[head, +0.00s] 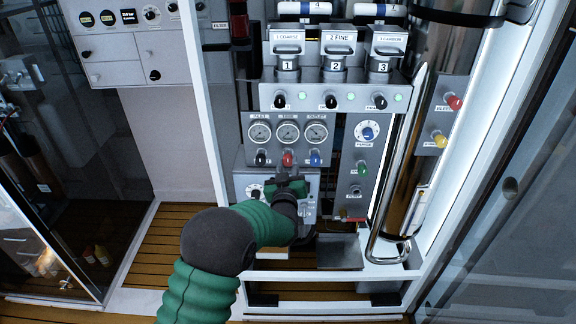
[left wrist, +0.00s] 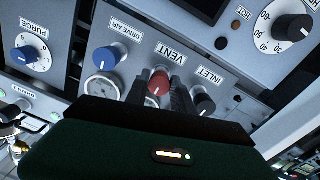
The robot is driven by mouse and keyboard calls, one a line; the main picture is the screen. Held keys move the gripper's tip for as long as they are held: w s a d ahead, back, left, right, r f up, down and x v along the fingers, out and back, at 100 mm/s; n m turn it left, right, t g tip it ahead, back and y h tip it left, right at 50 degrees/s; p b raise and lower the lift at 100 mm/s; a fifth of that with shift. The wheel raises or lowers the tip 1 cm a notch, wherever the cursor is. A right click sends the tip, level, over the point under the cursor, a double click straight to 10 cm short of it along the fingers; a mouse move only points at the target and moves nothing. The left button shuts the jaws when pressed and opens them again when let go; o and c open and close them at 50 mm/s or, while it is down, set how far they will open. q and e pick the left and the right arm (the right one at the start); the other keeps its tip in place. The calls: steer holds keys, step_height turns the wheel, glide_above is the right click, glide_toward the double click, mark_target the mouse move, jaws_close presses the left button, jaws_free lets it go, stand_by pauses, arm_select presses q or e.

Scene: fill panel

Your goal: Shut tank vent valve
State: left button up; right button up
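The vent valve is a red knob (left wrist: 159,82) under the VENT label in the left wrist view, where the panel appears upside down. The same red knob (head: 288,159) shows in the head view, below the middle gauge. My left gripper (head: 287,180) is at the panel just below the knob. In the left wrist view its two dark fingers (left wrist: 160,92) are apart, one on each side of the knob. I cannot tell whether they touch it. The knob's lower part and its turn position are not clear. My right gripper is not in view.
A blue drive air knob (left wrist: 107,57) and a black inlet knob (left wrist: 203,103) flank the red one closely. Pressure gauges (head: 288,133) sit above in the head view. A shiny vertical pipe (head: 401,170) stands to the right. A small tray (head: 340,251) juts out below.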

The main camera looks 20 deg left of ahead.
arm_select(q)
steer(key=o, duration=0.4)
steer(key=shift+f, duration=0.3)
steer(key=shift+r, duration=0.15)
steer(key=shift+s+r, duration=0.1)
steer(key=shift+s, duration=0.1)
steer(key=v, duration=1.6)
steer(key=shift+d, duration=0.25)
steer(key=shift+s, duration=0.15)
